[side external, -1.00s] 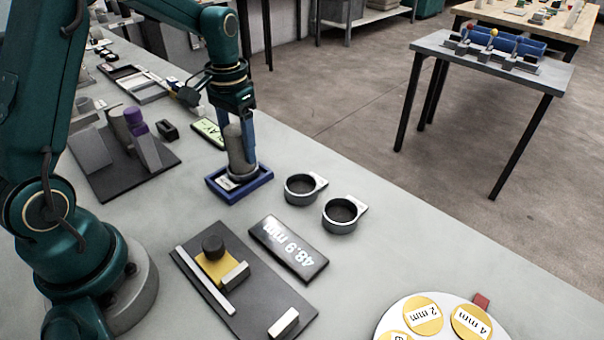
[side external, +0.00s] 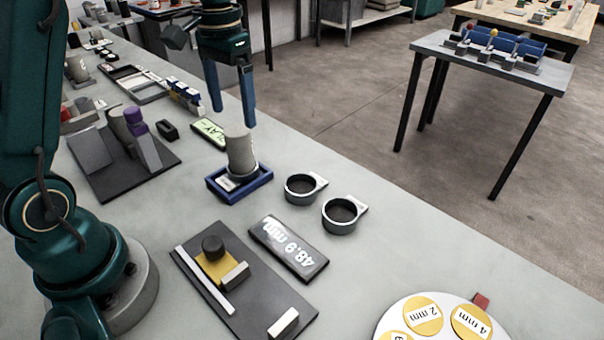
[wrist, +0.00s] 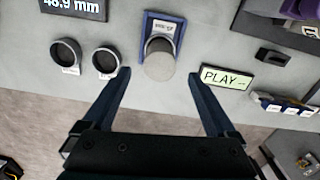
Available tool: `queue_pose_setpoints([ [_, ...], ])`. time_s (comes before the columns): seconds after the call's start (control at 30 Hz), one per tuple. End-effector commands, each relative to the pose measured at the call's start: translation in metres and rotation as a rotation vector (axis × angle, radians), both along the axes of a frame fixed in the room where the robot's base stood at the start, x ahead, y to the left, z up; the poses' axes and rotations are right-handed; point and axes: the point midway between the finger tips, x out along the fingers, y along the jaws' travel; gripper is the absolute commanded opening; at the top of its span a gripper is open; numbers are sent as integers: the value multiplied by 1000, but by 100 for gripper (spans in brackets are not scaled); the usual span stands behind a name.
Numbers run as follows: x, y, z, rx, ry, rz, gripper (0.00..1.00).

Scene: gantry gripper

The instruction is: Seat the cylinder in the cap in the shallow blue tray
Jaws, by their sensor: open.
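The grey cylinder (side external: 240,150) stands in the shallow blue tray (side external: 262,180), leaning slightly in the side view. In the wrist view the cylinder (wrist: 159,62) shows its round top, and the tray (wrist: 177,28) lies behind it with a white label. I cannot make out a cap separate from the cylinder; the cylinder's lower end is partly hidden by the tray's rim. My gripper (side external: 233,115) is open and empty, raised above and behind the cylinder. In the wrist view its two fingers (wrist: 159,80) are spread wide on either side, apart from the cylinder.
Two dark ring cups (side external: 301,188) (side external: 342,215) stand right of the tray. A display reading 48.9 mm (side external: 289,248) lies in front. A PLAY sign (side external: 209,132) and a dark board with a purple-topped part (side external: 137,127) are to the left.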

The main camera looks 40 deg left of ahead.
Motion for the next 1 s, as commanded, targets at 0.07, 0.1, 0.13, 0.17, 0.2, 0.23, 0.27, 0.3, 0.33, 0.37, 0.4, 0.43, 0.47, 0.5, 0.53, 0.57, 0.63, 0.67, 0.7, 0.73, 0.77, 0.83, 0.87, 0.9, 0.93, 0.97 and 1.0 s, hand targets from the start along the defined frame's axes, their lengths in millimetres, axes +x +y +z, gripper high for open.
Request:
queue_pose_setpoints([
  [0.07, 1, 0, 14, 1, -5, 0, 92],
  [0.1, 1, 0, 18, 1, -4, 0, 92],
  [0.13, 1, 0, 21, 1, -4, 0, 92],
  [0.17, 1, 0, 24, 1, -3, 0, 92],
  [0.2, 1, 0, 28, 1, -3, 0, 92],
  [0.23, 0, 0, 30, 0, -2, 0, 92],
  [0.27, 0, 0, 32, 0, -2, 0, 92],
  [0.3, 0, 0, 34, 0, -2, 0, 92],
  [0.33, 0, 0, 35, 0, -1, 0, 92],
  [0.37, 0, -1, 37, 0, -2, 0, 92],
  [0.4, -2, -2, 38, 2, -6, -2, 92],
  [0.43, -3, -3, 40, 3, -11, -3, 92],
  [0.47, -5, -6, 42, 6, -18, -5, 92],
  [0.5, -8, -9, 45, 9, -31, -8, 92],
  [0.53, -12, -13, 47, 13, -44, -12, 92],
  [0.57, -15, -17, 49, 17, -59, -16, 92],
  [0.63, -27, -29, 55, 26, -102, -25, 92],
  [0.67, -33, -34, 57, 30, -123, -31, 92],
  [0.7, -41, -41, 58, 35, -151, -36, 92],
  [0.73, -48, -46, 59, 38, -172, -40, 92],
  [0.77, -54, -50, 59, 41, -194, -44, 92],
  [0.83, -69, -60, 58, 44, -244, -54, 92],
  [0.87, -76, -64, 57, 45, -265, -59, 92],
  [0.9, -85, -69, 54, 46, -293, -64, 92],
  [0.93, -92, -73, 52, 45, -315, -68, 92],
  [0.97, -98, -76, 50, 45, -336, -72, 92],
  [1.0, -106, -80, 46, 43, -363, -77, 92],
])
